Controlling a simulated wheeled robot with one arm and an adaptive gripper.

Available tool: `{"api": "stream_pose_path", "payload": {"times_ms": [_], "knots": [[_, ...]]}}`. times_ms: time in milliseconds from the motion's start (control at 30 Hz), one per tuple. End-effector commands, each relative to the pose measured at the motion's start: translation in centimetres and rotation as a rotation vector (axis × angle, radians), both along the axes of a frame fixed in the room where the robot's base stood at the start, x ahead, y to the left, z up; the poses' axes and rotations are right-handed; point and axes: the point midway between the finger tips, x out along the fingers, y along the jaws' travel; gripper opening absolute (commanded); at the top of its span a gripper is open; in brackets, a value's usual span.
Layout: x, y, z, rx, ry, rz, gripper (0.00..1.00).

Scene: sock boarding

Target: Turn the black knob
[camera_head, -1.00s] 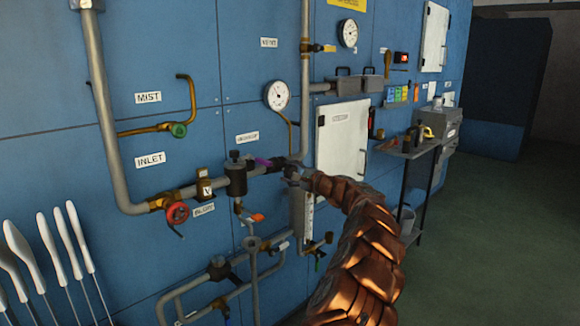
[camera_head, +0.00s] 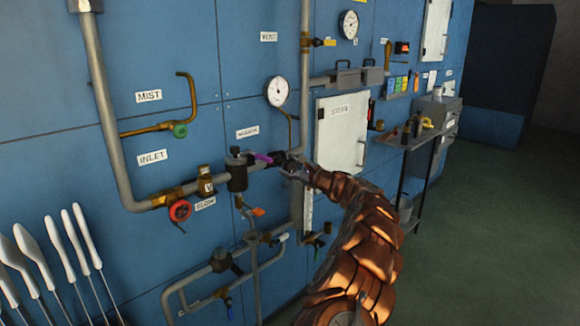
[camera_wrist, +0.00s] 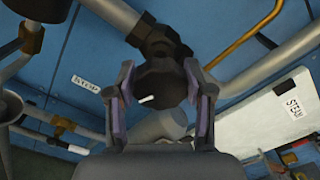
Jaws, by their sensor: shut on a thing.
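The black knob (camera_wrist: 160,82) sits between my gripper's two fingers in the wrist view. It is dark and faceted, with a short white mark on its face. My gripper (camera_wrist: 163,95) is shut on it, with a purple-lined finger on either side. In the head view my gripper (camera_head: 277,163) is at the grey horizontal pipe, just right of a black cylindrical unit (camera_head: 237,175). One purple finger shows there; the knob itself is mostly hidden by my gripper.
A blue wall panel carries pipes, a gauge (camera_head: 276,92), a red valve wheel (camera_head: 180,210) and a green one (camera_head: 180,130). A white cabinet door (camera_head: 342,135) is right of my gripper. A cart (camera_head: 408,142) stands farther right. Open floor lies at the right.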

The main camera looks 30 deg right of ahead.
Motion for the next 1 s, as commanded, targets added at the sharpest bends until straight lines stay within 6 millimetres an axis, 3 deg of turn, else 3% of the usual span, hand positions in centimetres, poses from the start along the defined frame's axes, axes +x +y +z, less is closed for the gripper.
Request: {"api": "stream_pose_path", "payload": {"times_ms": [267, 300, 500, 1000], "knots": [[-0.06, -0.21, 0.01, 0.000, -0.001, -0.004, 0.17], [-0.06, -0.21, 0.01, 0.000, -0.001, -0.004, 0.56], [-0.04, -0.10, 0.00, -0.001, -0.001, -0.002, 0.77], [-0.70, -0.25, 0.08, -0.001, -0.002, -0.001, 0.78]]}}
